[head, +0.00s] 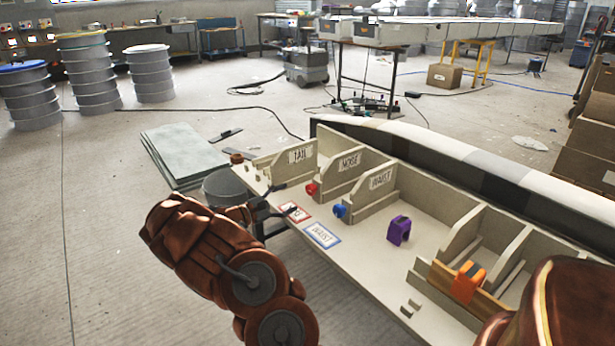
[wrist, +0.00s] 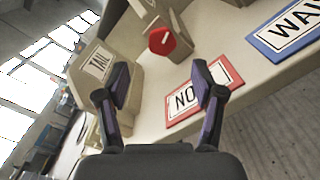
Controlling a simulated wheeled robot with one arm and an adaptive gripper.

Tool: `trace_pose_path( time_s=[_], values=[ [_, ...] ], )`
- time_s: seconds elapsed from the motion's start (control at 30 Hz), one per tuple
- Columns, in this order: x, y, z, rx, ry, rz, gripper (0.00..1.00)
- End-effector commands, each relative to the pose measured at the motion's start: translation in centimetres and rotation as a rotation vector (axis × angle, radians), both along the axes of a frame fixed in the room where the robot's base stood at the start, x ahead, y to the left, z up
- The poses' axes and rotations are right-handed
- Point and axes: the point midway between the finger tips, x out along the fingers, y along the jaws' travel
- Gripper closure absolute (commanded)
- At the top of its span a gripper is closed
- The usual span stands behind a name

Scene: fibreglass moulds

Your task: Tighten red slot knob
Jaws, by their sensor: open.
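The red slot knob (head: 311,188) sits at the front of the divider between the TAIL and NOSE compartments. In the wrist view the red knob (wrist: 162,41) shows a round face with a pale, slanted slot mark. My gripper (head: 279,201) is open and empty, to the left of the knob. In the wrist view my gripper (wrist: 160,84) has its two dark fingers spread, with the knob beyond and between them, apart from both. The red-bordered NOSE card (wrist: 182,99) is partly hidden behind the right finger.
A blue knob (head: 340,210) sits on the neighbouring divider. A blue-bordered WAIST card (head: 322,235) lies at the bench's front edge. A purple clip (head: 398,230) and an orange clip (head: 467,282) are farther right. A grey bucket (head: 224,188) stands behind my arm.

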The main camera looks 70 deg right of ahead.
Motion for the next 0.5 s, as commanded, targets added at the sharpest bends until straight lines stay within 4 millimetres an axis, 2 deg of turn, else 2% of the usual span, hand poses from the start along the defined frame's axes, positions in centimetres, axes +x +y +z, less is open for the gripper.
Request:
trace_pose_path(
  time_s=[0.03,0.2,0.33,0.5],
  values=[
    [-0.1,-0.1,0.8,0.053,0.086,0.002,0.32],
    [-0.4,-0.5,0.0,0.194,0.330,0.012,0.32],
    [-0.6,-0.7,-0.3,0.242,0.417,0.014,0.32],
    [-1.1,-1.6,-0.7,0.253,0.438,0.015,0.32]
  ],
)
